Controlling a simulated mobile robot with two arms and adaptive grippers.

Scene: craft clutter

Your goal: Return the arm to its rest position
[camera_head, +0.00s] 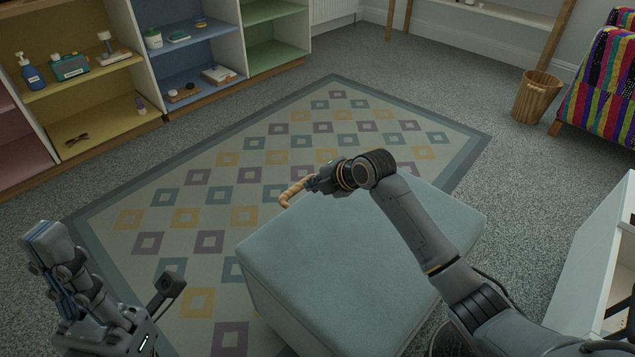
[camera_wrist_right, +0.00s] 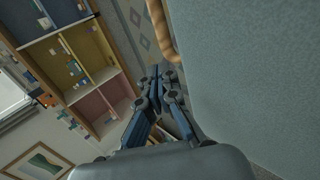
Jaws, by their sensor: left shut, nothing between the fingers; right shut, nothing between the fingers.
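My right arm reaches over a grey-blue upholstered ottoman (camera_head: 340,290). Its gripper (camera_head: 312,184) is at the ottoman's far edge, shut and empty. In the right wrist view the gripper's fingers (camera_wrist_right: 156,78) are closed together, with the ottoman's side (camera_wrist_right: 245,70) to the right. A tan curved, handle-like piece (camera_head: 292,194) shows right beside the gripper; it also shows in the wrist view (camera_wrist_right: 161,32), outside the fingers. I cannot tell what it belongs to or whether the gripper touches it. My left gripper (camera_head: 45,235) is at the lower left, shut and empty, pointing up.
A patterned rug (camera_head: 185,215) lies under the ottoman. A colourful shelf unit (camera_head: 95,95) with small items stands at the back left. Open floor lies between.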

